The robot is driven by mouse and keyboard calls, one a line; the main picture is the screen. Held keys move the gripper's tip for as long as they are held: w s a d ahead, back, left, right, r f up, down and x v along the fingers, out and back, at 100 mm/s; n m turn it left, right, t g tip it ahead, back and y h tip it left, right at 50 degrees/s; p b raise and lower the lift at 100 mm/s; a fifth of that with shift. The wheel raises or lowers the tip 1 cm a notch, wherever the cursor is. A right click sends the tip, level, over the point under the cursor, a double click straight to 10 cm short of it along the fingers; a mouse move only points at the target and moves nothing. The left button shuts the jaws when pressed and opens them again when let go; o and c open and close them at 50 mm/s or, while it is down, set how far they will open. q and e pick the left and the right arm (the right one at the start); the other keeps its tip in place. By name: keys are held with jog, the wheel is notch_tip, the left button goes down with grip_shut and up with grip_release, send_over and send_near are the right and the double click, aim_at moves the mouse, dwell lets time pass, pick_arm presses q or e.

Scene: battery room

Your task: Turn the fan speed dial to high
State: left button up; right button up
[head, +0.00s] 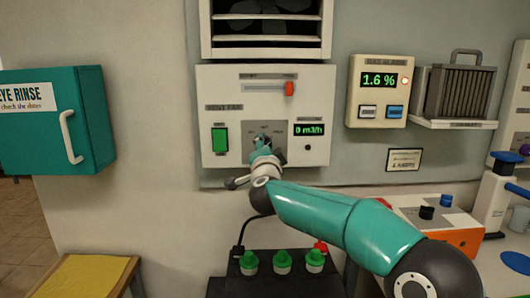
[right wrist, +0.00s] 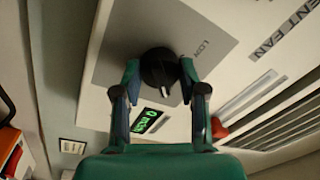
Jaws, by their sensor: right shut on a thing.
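The fan speed dial (right wrist: 158,66) is a round black knob with a white pointer mark, on a grey plate of the white vent fan panel (head: 235,90). In the right wrist view the dial sits between my right gripper's two fingers (right wrist: 160,72), which are shut on its sides. In the head view my right gripper (head: 262,147) covers the dial. The word LOW is readable beside the dial in the wrist view; the pointer's exact setting is hard to tell. The panel display (head: 309,129) reads 0 m3/h. My left gripper is in neither view.
The panel also has a green rocker switch (head: 220,140) and a red slider (head: 290,88). A gas alarm box (head: 380,75) reading 1.6 % hangs at right. Batteries with green caps (head: 283,262) stand below. A teal eye rinse cabinet (head: 50,130) is at left.

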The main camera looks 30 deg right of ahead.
jog(key=shift+f+m, duration=0.3)
jog(key=shift+m, duration=0.1)
jog(key=o, duration=1.1)
jog(key=shift+d, duration=0.1)
jog(key=shift+o, duration=0.2)
jog(key=shift+r, duration=0.15)
jog(key=shift+s, duration=0.1)
jog(key=v, duration=1.2)
